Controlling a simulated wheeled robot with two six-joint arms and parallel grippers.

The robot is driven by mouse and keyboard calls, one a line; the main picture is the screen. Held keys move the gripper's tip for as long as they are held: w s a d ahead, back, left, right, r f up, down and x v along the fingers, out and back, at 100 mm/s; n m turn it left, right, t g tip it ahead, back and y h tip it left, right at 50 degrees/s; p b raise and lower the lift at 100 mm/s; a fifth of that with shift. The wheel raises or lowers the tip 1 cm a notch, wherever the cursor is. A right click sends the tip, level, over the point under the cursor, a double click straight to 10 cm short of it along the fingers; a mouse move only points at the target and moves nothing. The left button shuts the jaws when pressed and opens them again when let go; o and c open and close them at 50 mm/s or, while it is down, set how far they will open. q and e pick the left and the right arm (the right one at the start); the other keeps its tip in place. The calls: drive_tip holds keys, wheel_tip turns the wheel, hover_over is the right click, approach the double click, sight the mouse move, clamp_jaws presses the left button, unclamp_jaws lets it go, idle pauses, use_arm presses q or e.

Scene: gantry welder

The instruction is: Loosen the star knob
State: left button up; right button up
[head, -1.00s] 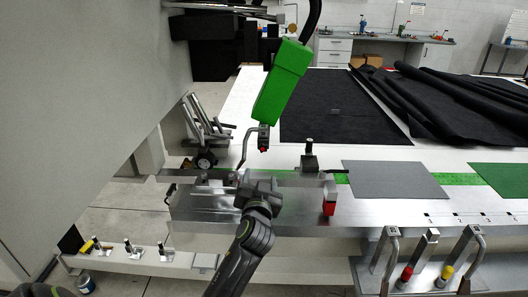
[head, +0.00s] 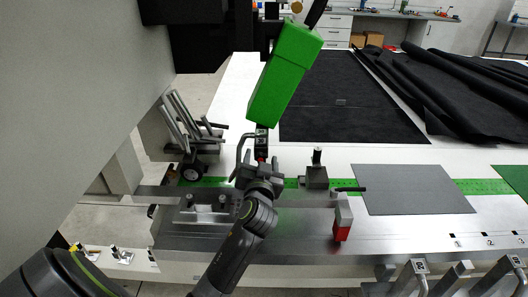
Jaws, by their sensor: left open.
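My left gripper (head: 259,168) is in the middle of the head view, pointing away from me, its jaws apart and empty. It is just below the green welding head (head: 285,75), by the small black fitting (head: 262,137) under that head. A bit of red shows at the lower end of the fitting, between the fingertips. I cannot make out a star shape; the star knob may be this red part, mostly hidden by the gripper. I cannot tell whether the gripper touches it. My right gripper is out of view.
A grey block with a dark post (head: 317,172) stands right of the gripper. A bent metal handle (head: 240,147) is close on the left. A grey sheet (head: 412,189) lies flat at right.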

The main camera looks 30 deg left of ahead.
use_arm(q)
drive_tip(key=shift+s+d+r, duration=0.15)
drive_tip(key=shift+s, duration=0.05)
drive_tip(key=shift+c, duration=0.8)
drive_tip(key=c, duration=0.8)
drive_tip(key=n+b, duration=0.4)
drive_tip(key=n, duration=0.1)
drive_tip(key=shift+n, duration=0.3)
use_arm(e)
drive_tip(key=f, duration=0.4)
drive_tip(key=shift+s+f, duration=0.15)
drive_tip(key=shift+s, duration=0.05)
use_arm(q)
drive_tip(key=shift+r, duration=0.1)
